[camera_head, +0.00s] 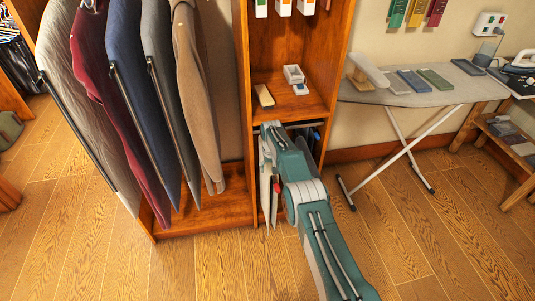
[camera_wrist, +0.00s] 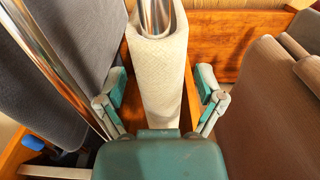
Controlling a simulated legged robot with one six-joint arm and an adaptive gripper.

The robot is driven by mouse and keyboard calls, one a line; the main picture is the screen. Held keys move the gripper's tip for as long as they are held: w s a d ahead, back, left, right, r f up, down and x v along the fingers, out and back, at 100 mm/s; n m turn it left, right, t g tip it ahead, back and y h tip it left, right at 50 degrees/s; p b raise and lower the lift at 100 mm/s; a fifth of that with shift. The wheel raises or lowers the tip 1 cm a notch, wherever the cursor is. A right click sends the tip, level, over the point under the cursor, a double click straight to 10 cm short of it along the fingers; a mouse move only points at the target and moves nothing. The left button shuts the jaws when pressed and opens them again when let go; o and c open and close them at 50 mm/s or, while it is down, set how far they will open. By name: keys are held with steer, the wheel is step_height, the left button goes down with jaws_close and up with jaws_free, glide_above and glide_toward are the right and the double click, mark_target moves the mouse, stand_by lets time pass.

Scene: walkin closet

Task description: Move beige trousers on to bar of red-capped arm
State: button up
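Pale beige trousers (camera_wrist: 158,78) hang folded over a shiny metal bar (camera_wrist: 156,14) in the middle of the wrist view. My gripper (camera_wrist: 161,84) is open, with one finger on each side of this cloth, and neither finger clearly touches it. In the head view, pale cloth (camera_head: 265,190) hangs in the lower bay of the wooden unit, beside my teal arm, which hides much of the bay and my gripper. A small red spot (camera_head: 276,187) shows by that cloth; I cannot tell whether it is the red cap.
Dark grey cloth (camera_wrist: 40,95) on a bar crowds the left of the wrist view, with a blue cap (camera_wrist: 32,143) below. Brown cloth (camera_wrist: 268,105) hangs on the right. Jackets (camera_head: 125,100) hang left of the unit (camera_head: 245,100); an ironing board (camera_head: 405,97) stands right.

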steer(key=shift+f, duration=0.1)
stand_by(0.3)
step_height(320, 180, up, 12)
stand_by(0.5)
steer(key=s+d+r+t, duration=0.1)
steer(key=d+r, duration=0.2)
steer(key=r, duration=0.5)
steer(key=s+d+r, duration=0.2)
steer(key=r, duration=0.6)
steer(key=s+d+r+m+t, duration=0.2)
steer(key=s+d+r, duration=0.5)
steer(key=s+r, duration=0.5)
steer(key=s+d+r+t, duration=0.1)
steer(key=s+d+r, duration=0.15)
steer(key=s, duration=0.85)
steer(key=s+d+r+t, duration=0.15)
steer(key=s+d, duration=0.25)
steer(key=s, duration=0.7)
steer(key=s+d+f+m, duration=0.1)
steer(key=s+f, duration=0.3)
steer(key=s, duration=0.5)
steer(key=shift+d, duration=0.35)
